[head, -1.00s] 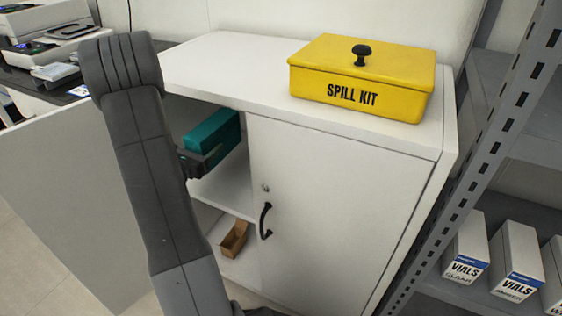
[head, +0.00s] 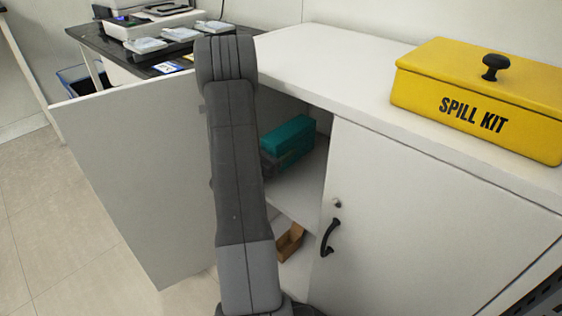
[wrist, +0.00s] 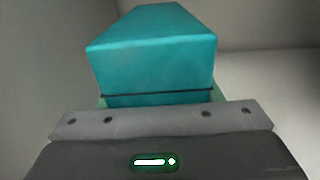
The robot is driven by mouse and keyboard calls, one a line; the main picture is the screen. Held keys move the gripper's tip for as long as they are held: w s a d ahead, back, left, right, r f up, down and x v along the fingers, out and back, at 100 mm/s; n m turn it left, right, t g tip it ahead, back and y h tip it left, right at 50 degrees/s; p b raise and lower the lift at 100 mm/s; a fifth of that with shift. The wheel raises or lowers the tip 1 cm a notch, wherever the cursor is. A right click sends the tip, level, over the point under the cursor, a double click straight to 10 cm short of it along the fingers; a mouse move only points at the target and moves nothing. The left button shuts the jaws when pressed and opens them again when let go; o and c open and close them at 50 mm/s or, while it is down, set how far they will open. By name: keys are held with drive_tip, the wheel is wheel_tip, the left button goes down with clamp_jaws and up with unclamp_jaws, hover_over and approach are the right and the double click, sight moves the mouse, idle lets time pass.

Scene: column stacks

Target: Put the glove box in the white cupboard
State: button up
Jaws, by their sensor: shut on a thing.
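The glove box, a teal box (head: 288,133), is inside the open left half of the white cupboard (head: 400,190), above its middle shelf (head: 295,190). My gripper (head: 288,156) is shut on it, low on the box, and is partly hidden behind my arm. In the wrist view the teal box (wrist: 155,55) extends away from the gripper, with a dark line around its near end. I cannot tell whether the box touches the shelf. The cupboard's left door (head: 135,190) stands wide open; the right door, with a black handle (head: 329,238), is shut.
A yellow spill kit box (head: 480,100) stands on the cupboard top. A small brown open box (head: 290,241) sits in the lower compartment. A dark bench (head: 130,52) with devices is behind the open door. Clear floor (head: 60,220) lies at left.

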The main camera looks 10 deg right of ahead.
wheel_tip(320, 180, down, 3)
drive_tip(key=shift+b, duration=0.5)
drive_tip(key=shift+r, duration=0.1)
drive_tip(key=o, duration=1.4)
drive_tip(key=shift+f, duration=0.2)
drive_tip(key=shift+a+r, duration=0.1)
drive_tip(key=shift+r, duration=0.1)
drive_tip(key=p+v, duration=0.3)
drive_tip(key=v, duration=0.9)
drive_tip(key=shift+s+p, duration=0.1)
drive_tip(key=shift+p, duration=0.25)
